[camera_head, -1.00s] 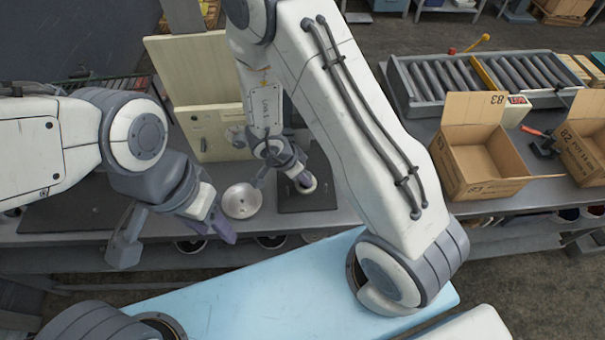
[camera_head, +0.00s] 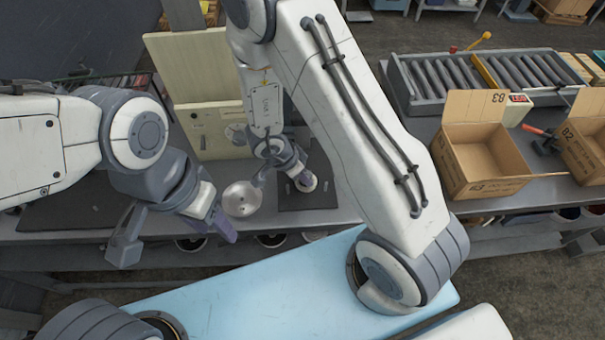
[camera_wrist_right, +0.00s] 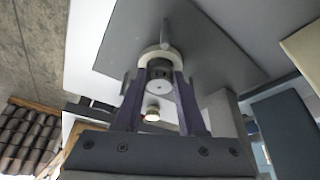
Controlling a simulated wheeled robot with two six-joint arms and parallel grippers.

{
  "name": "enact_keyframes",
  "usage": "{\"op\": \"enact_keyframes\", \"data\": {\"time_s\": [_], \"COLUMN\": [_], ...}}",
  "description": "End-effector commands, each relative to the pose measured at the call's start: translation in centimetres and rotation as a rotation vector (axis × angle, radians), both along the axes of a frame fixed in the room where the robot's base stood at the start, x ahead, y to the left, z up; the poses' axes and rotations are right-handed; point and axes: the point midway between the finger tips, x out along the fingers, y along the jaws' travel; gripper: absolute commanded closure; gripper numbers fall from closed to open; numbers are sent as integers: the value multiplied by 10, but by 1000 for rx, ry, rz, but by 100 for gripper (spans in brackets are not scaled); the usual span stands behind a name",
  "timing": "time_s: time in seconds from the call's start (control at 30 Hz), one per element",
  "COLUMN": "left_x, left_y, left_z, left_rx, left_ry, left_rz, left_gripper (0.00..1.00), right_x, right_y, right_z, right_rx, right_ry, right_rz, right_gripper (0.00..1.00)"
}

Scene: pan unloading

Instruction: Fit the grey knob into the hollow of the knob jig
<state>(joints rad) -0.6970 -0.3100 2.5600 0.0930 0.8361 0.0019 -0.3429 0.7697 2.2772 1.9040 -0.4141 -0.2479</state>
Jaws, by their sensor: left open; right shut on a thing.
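The grey knob (camera_wrist_right: 159,87) is a short cylinder with a light face, between the purple fingers of my right gripper (camera_wrist_right: 159,76) in the right wrist view. That gripper is shut on it. A pale ring-shaped piece, apparently the knob jig (camera_wrist_right: 149,51), lies just beyond the knob on a dark plate. The ring also shows in the head view (camera_head: 308,184), right at my right gripper (camera_head: 299,177). Whether the knob is inside the hollow or just above it I cannot tell. My left gripper (camera_head: 174,236) is open and empty, left of the jig.
A round metal dish (camera_head: 241,199) stands between my left gripper and the dark plate (camera_head: 322,197). A pale upright panel (camera_head: 211,130) rises behind. Cardboard boxes (camera_head: 474,187) and a roller conveyor (camera_head: 440,78) are at the right. My right arm covers much of the bench.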

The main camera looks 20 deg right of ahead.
Motion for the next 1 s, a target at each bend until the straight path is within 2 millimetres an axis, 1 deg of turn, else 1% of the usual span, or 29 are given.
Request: {"op": "enact_keyframes", "data": {"time_s": [0.37, 0.53, 1.0], "left_x": [0, 0, 0], "left_y": [0, 0, 0], "left_z": [-4, -4, 6], "left_rx": [0, 0, 0], "left_ry": [0, 0, 0], "left_rz": [0, 0, 0], "left_gripper": [50, 50, 50], "right_x": [0, 0, 0], "right_y": [0, 0, 0], "right_z": [-6, -5, -2], "right_rx": [0, 0, 0], "right_ry": [0, 0, 0], "right_rz": [1, 1, 1], "right_gripper": [100, 100, 100]}}
